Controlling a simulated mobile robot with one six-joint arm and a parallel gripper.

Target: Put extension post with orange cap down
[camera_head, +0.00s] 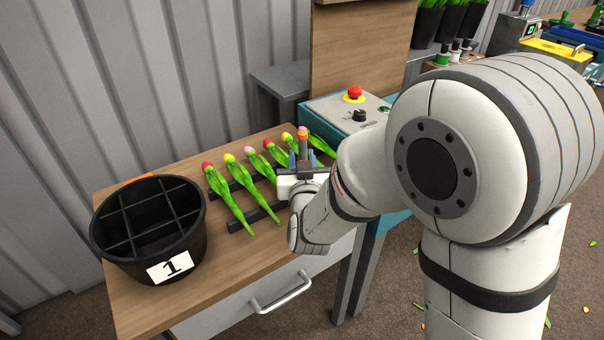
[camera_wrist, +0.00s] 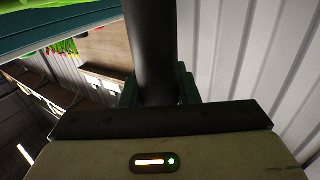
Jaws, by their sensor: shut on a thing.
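My gripper (camera_head: 303,170) is shut on the extension post (camera_head: 303,145), a dark post with an orange cap (camera_head: 303,131). It holds the post upright, cap up, over the right part of the wooden table in the head view. The post (camera_wrist: 150,45) also shows in the wrist view, running up from between the fingers (camera_wrist: 158,90). Its cap is out of that view. My gripper and wrist hide the post's lower end and some of the tulips behind. I cannot tell whether the post touches anything below.
A black divided bucket (camera_head: 172,267) labelled 1 stands at the table's left. Several tulips (camera_head: 228,192) lie on dark bars (camera_head: 270,210) in the middle. A teal control box (camera_head: 385,112) with a red button stands behind right. Bare tabletop (camera_head: 232,275) shows at the front.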

